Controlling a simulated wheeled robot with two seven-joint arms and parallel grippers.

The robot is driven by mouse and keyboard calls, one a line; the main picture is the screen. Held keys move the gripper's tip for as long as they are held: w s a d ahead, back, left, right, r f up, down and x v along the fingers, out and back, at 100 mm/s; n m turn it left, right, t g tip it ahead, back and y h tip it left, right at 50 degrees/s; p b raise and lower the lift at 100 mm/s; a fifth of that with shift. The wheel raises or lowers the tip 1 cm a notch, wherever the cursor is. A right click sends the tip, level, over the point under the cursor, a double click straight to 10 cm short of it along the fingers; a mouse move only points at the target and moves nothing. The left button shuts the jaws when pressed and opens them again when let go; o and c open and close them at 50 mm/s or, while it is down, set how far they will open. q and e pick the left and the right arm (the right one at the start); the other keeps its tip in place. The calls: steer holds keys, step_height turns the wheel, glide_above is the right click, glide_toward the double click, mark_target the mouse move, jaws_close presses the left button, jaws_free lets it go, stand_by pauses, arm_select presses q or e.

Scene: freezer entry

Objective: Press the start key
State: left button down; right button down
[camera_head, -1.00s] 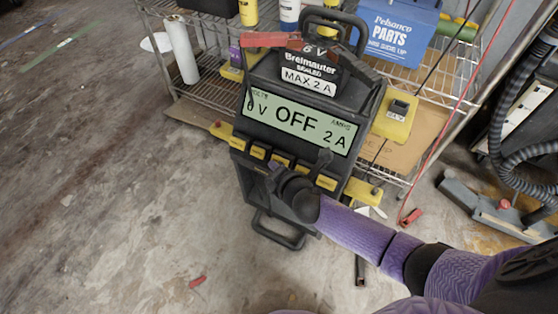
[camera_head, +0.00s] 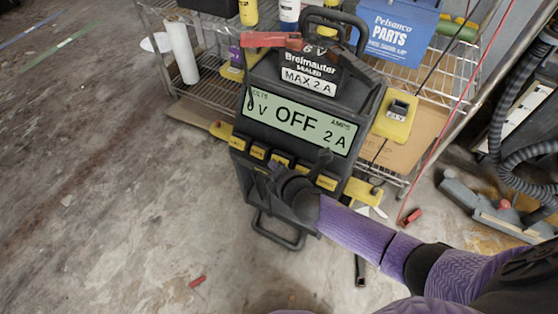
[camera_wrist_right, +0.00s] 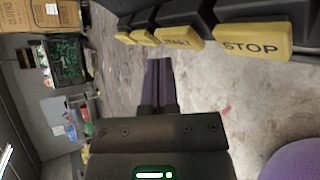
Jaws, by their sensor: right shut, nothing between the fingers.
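A row of yellow keys runs below the display. In the right wrist view, the start key (camera_wrist_right: 180,38) is beside the STOP key (camera_wrist_right: 254,40), both along the top. My right gripper (camera_head: 272,174) is in front of the key row in the head view and hides part of it. In the right wrist view its fingers (camera_wrist_right: 159,64) are shut and empty, with the tips below and left of the start key. They look apart from the keys. My left gripper is out of view.
A wire shelf (camera_head: 200,92) with bottles, a blue parts box (camera_head: 398,30) and a yellow device (camera_head: 396,118) stands behind the charger. A red cable hangs at right. A ribbed hose (camera_head: 510,120) is further right. The floor at left is mostly clear.

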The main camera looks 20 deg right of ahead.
steer(key=shift+d+f, duration=0.1)
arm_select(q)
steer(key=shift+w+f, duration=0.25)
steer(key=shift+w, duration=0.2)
arm_select(e)
steer(key=shift+w+d+f, duration=0.1)
steer(key=shift+w+d, duration=0.1)
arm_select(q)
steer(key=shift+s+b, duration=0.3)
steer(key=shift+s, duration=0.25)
arm_select(e)
steer(key=shift+w+d+f, duration=0.25)
steer(key=shift+d, duration=0.05)
arm_select(q)
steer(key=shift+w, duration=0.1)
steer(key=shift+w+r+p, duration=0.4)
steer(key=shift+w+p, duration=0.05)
steer(key=shift+p, duration=0.15)
arm_select(e)
steer(key=shift+s+a+r, duration=0.5)
steer(key=shift+a, duration=0.1)
